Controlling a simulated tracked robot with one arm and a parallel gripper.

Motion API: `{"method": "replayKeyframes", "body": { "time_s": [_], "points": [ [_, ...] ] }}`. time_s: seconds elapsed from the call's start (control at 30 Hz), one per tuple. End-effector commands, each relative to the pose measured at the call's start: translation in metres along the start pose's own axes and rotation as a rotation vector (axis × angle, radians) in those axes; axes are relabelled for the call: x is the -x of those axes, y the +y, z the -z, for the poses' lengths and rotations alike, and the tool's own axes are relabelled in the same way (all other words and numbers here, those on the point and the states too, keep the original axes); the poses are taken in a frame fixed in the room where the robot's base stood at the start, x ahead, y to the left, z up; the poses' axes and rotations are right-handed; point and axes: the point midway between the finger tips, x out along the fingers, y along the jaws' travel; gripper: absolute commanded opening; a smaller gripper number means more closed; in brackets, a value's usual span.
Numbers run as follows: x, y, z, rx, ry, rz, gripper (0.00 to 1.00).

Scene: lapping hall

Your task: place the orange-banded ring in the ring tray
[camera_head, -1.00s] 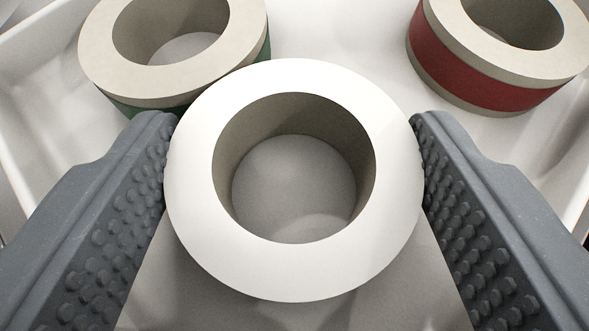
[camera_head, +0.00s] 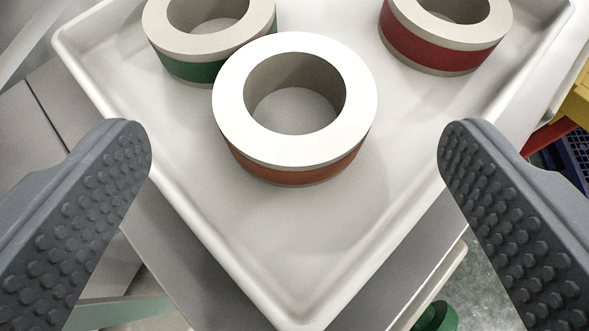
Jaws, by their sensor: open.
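The orange-banded ring (camera_head: 296,171) lies flat in the white ring tray (camera_head: 297,287), with its pale top face up and its orange band showing at the front. My gripper (camera_head: 294,150) is open, its two grey studded fingers wide apart to the left and right. The ring is between and beyond the fingertips, with clear gaps on both sides, and nothing is held. The tray's near corner and its two near walls show below the ring.
A green-banded ring (camera_head: 196,70) lies in the tray behind left, close to the orange-banded one. A red-banded ring (camera_head: 440,52) lies behind right. Yellow and blue objects (camera_head: 577,150) show at the right edge. A green object (camera_head: 436,318) is low down beyond the tray.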

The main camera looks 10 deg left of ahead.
Motion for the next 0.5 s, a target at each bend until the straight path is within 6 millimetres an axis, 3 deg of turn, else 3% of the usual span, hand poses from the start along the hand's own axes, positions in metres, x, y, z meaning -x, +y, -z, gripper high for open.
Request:
{"method": "replayKeyframes", "body": {
  "time_s": [0.3, 0.5],
  "points": [
    [0.041, -0.001, 0.0, 0.001, 0.003, 0.001, 0.84],
    [0.058, 0.0, 0.0, 0.001, 0.001, -0.001, 0.84]
  ]
}}
